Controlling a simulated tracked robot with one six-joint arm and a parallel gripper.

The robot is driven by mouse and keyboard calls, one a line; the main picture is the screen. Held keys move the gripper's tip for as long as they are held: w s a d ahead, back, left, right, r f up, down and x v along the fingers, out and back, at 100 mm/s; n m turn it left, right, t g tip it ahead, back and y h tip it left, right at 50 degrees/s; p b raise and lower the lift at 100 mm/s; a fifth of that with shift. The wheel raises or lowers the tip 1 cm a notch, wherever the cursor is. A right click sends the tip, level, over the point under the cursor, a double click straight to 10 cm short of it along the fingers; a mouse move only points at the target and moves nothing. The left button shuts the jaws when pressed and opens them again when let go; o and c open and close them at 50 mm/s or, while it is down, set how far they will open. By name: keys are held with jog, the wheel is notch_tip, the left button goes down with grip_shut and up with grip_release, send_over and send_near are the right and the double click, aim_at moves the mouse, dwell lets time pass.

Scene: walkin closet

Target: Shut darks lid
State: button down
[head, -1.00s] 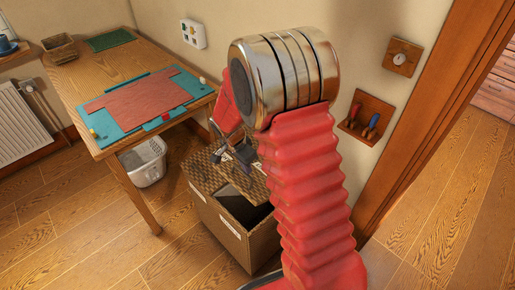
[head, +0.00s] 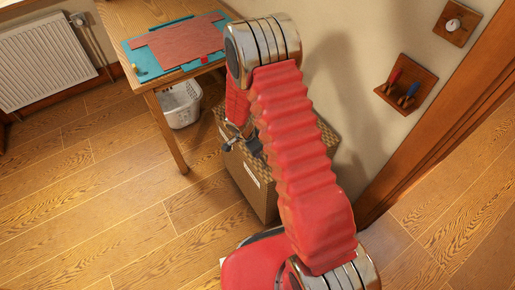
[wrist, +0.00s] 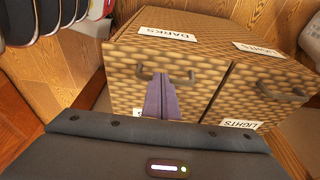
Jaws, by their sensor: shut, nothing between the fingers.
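The wicker laundry hamper (head: 244,178) stands on the floor beside the table, partly hidden by my arm. In the wrist view, it shows a DARKS label (wrist: 167,34) and LIGHTS labels. The darks lid (wrist: 125,75) has a dark handle and lies level with the lights lid (wrist: 245,90), a thin seam between them. No open gap shows, but whether it is fully seated I cannot tell. My gripper (wrist: 166,80) is shut and empty, its purple-grey fingertips at the darks handle. The head view shows my gripper (head: 238,143) over the hamper's near left edge.
The wooden table (head: 160,97) with a teal mat stands behind and left, a white basket (head: 182,104) under it. A wall and a tool rack (head: 406,84) are on the right. The floor at left is clear.

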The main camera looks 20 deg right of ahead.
jog(key=shift+s+a+f, duration=0.15)
jog(key=shift+a+f, duration=0.05)
jog(key=shift+f, duration=0.2)
jog(key=shift+s+a+f, duration=0.1)
jog(key=shift+a+f, duration=0.05)
jog(key=shift+f, duration=0.25)
jog(key=shift+s, duration=0.3)
jog(key=shift+w+f, duration=0.15)
jog(key=shift+f, duration=0.1)
jog(key=d+r, duration=0.1)
jog(key=w+r, duration=0.1)
jog(key=r, duration=0.1)
jog(key=d+r, duration=0.1)
jog(key=r, duration=0.1)
jog(key=shift+w+d+r, duration=0.1)
jog(key=shift+w+d, duration=0.1)
jog(key=shift+d, duration=0.1)
jog(key=s+a+r, duration=0.2)
jog(key=a, duration=0.7)
jog(key=shift+s+r, duration=0.2)
jog(key=shift+s, duration=0.05)
